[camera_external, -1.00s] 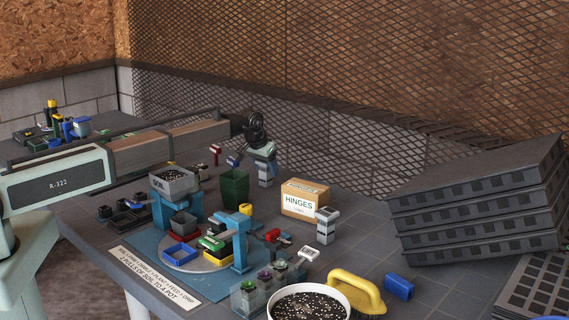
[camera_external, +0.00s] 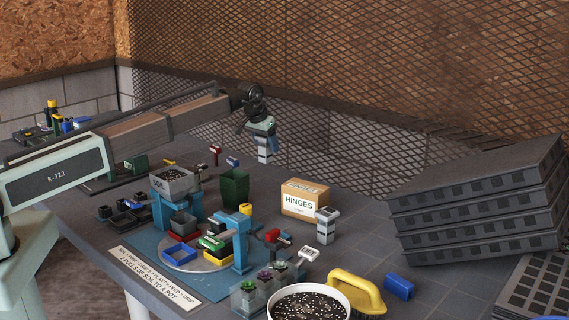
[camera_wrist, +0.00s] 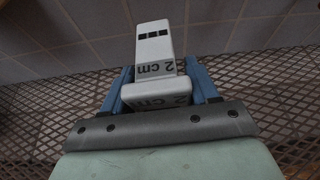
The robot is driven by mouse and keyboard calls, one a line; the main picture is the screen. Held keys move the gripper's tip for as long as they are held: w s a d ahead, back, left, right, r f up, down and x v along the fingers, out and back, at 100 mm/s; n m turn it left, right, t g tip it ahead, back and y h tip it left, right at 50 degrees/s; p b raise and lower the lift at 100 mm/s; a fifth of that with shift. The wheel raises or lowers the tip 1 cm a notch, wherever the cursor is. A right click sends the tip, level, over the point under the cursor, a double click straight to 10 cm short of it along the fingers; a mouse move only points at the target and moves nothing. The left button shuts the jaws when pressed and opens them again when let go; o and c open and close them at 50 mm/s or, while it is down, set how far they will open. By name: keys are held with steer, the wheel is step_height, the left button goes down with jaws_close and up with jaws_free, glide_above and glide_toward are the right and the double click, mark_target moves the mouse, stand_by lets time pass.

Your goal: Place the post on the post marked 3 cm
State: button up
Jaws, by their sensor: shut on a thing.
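My gripper (camera_external: 262,132) is shut on a pale grey post (camera_external: 265,154), held in the air behind the hinges box. In the wrist view, my gripper's blue fingers (camera_wrist: 158,84) sit on both sides of the post (camera_wrist: 153,48). The post has dark square marks near its far end and "2 cm" lettering in two places. A similar light post with a dark band (camera_external: 327,226) stands upright on the table, right of the hinges box. Its marking is too small to read, so I cannot tell whether it is the 3 cm post.
The hinges box (camera_external: 304,199) and a dark green bin (camera_external: 235,188) stand below my gripper. The blue soil mixer (camera_external: 241,245) is front left.

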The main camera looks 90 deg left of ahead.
steer(key=shift+r, duration=0.55)
steer(key=shift+w+d+r, duration=0.1)
steer(key=shift+w+d, duration=0.1)
steer(key=w+d+r+m, duration=0.25)
steer(key=w+d, duration=0.35)
steer(key=d, duration=0.5)
steer(key=w+d+r+m+t+h, duration=0.1)
steer(key=w+d+r, duration=0.2)
steer(key=w+d, duration=0.55)
steer(key=w+d+r+m, duration=0.1)
steer(key=w+d+r, duration=0.2)
steer(key=d, duration=1.1)
glide_above(329, 211)
steer(key=shift+m+h, duration=0.25)
steer(key=shift+h, duration=0.05)
steer(key=shift+f, duration=4.45)
steer(key=shift+f, duration=0.1)
